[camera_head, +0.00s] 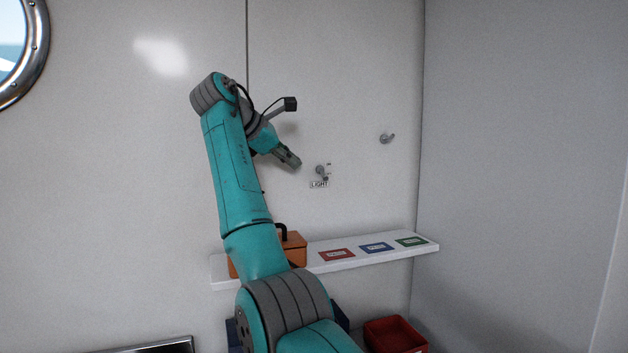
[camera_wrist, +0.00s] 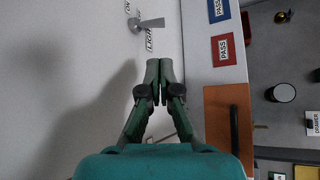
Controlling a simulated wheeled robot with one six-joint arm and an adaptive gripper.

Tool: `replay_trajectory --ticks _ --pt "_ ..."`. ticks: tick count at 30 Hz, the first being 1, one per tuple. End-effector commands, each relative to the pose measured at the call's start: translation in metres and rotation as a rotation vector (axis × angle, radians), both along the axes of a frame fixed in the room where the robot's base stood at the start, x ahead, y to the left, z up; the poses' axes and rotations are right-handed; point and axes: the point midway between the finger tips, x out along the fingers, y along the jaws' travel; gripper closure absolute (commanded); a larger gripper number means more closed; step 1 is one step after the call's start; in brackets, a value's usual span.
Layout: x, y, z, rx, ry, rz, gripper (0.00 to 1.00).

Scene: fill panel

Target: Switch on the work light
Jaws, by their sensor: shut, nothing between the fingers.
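The light switch (camera_head: 320,171) is a small grey rotary knob with a lever on the white wall panel, above a "LIGHT" label (camera_head: 319,184). In the wrist view the switch (camera_wrist: 148,23) shows its lever pointing right, towards the shelf side, away from a small "ON" mark (camera_wrist: 127,7). The label (camera_wrist: 149,40) is partly legible there. My gripper (camera_head: 297,163) is just left of the switch in the head view, apart from it. In the wrist view my gripper (camera_wrist: 159,64) has its green fingertips together, empty, with the switch beyond them.
A white shelf (camera_head: 330,263) below holds red (camera_head: 337,254), blue (camera_head: 376,247) and green (camera_head: 412,241) cards and an orange box (camera_head: 295,250) with a black handle. A grey hook (camera_head: 387,138) is on the wall to the right. A red bin (camera_head: 395,335) stands below.

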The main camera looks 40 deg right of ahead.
Motion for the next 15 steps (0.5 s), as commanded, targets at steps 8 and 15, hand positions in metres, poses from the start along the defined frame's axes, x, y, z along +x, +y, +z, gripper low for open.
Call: replay_trajectory --ticks 8,15 --pt "0.002 -0.019 -0.014 0.000 0.001 -0.001 1.00" --pt "0.007 -0.053 -0.038 0.001 0.002 -0.002 1.00"
